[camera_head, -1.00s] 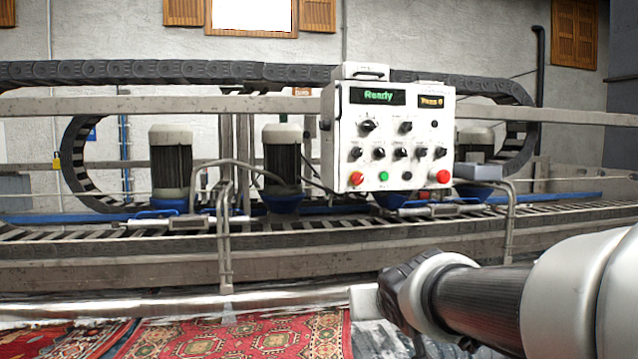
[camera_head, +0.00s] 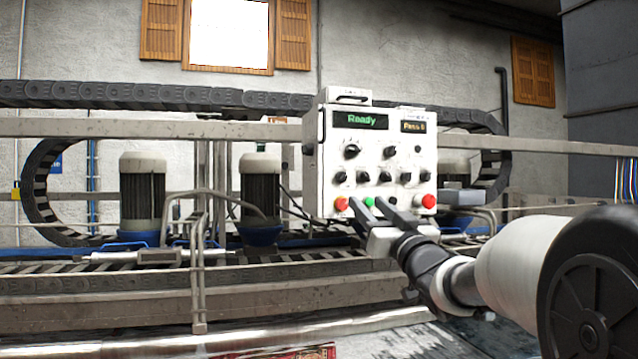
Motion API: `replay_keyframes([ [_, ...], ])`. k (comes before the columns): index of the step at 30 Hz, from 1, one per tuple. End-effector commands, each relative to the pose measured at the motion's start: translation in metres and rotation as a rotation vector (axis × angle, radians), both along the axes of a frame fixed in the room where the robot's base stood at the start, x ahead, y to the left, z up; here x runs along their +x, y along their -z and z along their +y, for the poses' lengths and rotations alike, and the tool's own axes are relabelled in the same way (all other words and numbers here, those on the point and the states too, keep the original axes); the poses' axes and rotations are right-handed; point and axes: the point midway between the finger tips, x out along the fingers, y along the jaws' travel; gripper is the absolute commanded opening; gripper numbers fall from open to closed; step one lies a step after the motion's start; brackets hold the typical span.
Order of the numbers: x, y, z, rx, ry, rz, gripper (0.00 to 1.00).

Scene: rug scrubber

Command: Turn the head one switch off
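The white control box (camera_head: 322,160) faces me on the machine's rail. Its green display reads "Ready" and a smaller amber display sits to the right. Two larger black knobs are in the upper row and several smaller black knobs (camera_head: 341,178) are below. Labels are too small to read, so I cannot tell which is the head one switch. Red buttons (camera_head: 428,201) sit low on both sides, with a green button (camera_head: 369,202) between. My gripper (camera_head: 370,205) is just in front of the panel's lower edge, its two fingers apart with nothing seen between them. It partly covers the bottom edge.
A metal rail (camera_head: 100,128) and black cable chain (camera_head: 150,96) run behind the box. Motors (camera_head: 142,190) stand to its left. A bent pipe handrail (camera_head: 197,270) stands in front. A red rug (camera_head: 290,351) shows at the bottom.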

Motion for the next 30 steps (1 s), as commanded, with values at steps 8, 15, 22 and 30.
replay_keyframes([
  [8,0.057,-0.025,0.015,0.002,-0.002,-0.001,0.40],
  [15,0.096,-0.041,0.025,0.002,-0.002,0.002,0.40],
  [22,0.113,-0.049,0.029,0.000,0.001,0.000,0.40],
  [30,0.115,-0.048,0.030,0.000,0.001,0.001,0.40],
])
